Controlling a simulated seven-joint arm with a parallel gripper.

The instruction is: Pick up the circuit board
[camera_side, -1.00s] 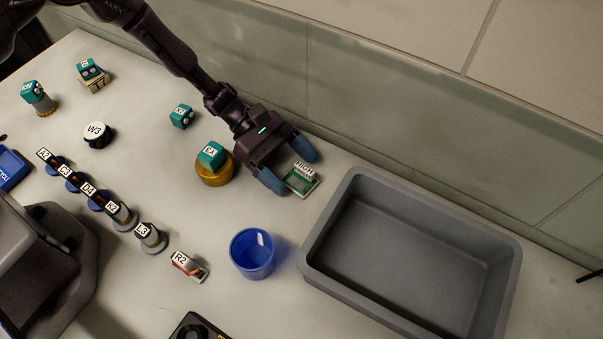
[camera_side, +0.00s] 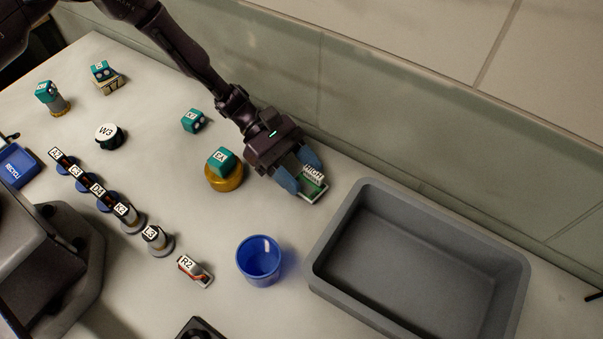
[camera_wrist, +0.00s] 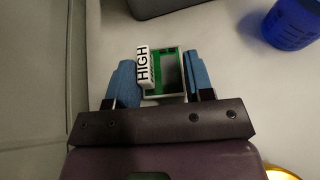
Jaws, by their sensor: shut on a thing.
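The circuit board (camera_side: 315,190) is a small green board with a white block marked HIGH on it. It lies near the back wall, left of the grey bin, and seems at table level. My gripper (camera_side: 301,178) is shut on the board, with a blue finger on each side. In the wrist view the board (camera_wrist: 170,75) sits between the two blue fingers of my gripper (camera_wrist: 163,82), the HIGH block at its left side. Part of the board is hidden by the fingers and gripper body.
A grey bin (camera_side: 350,288) stands to the right, empty. A blue cup (camera_side: 258,262) stands in front. A teal cube on a gold round base (camera_side: 224,178) is close left of my gripper. Several labelled parts stand farther left. Bare table lies between the board and the cup.

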